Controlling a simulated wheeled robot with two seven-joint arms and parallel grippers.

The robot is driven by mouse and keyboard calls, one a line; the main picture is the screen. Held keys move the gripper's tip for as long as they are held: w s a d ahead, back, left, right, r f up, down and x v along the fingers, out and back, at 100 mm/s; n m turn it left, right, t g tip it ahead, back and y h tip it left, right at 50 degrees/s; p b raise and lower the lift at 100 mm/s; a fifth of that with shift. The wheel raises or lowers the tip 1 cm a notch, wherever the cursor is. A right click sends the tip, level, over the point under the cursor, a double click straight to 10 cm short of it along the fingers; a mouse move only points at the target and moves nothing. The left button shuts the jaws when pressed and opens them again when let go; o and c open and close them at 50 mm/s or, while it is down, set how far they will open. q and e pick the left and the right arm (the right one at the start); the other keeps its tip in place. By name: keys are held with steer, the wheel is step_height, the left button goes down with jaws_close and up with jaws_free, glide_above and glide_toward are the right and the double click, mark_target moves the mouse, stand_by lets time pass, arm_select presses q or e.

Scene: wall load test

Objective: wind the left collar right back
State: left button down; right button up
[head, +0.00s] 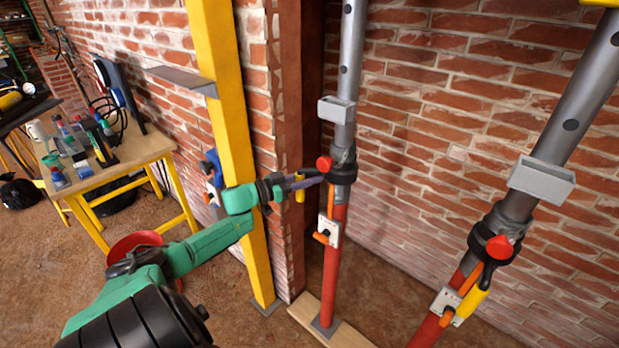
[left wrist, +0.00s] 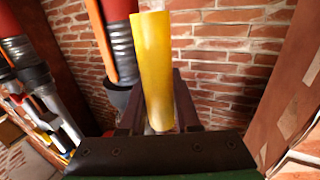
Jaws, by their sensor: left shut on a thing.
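The left prop has a red lower tube (head: 333,255) and a grey upper tube (head: 350,60). Its dark left collar (head: 342,165) sits where they meet, with a red knob (head: 324,163) on its left side. My left gripper (head: 304,182) reaches in from the left beside the collar. It is shut on the collar's yellow handle (head: 299,190). In the left wrist view the yellow handle (left wrist: 154,70) stands between the two dark fingers, beside the threaded part (left wrist: 122,55) of the prop. The handle's lower end is partly hidden. My right gripper is not in view.
A second prop on the right has its own collar (head: 490,240) and yellow handle (head: 477,303). A yellow post (head: 225,110) stands close behind my left forearm. A brick wall (head: 450,110) is behind the props. A table (head: 135,155) with tools stands at left.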

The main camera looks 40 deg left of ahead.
arm_select(q)
steer(key=shift+d, duration=0.15)
steer(key=c, duration=0.9)
jaws_free()
steer(key=shift+o, duration=1.4)
steer(key=shift+f, duration=0.1)
steer(key=shift+w+d, duration=0.1)
steer(key=shift+w, duration=0.05)
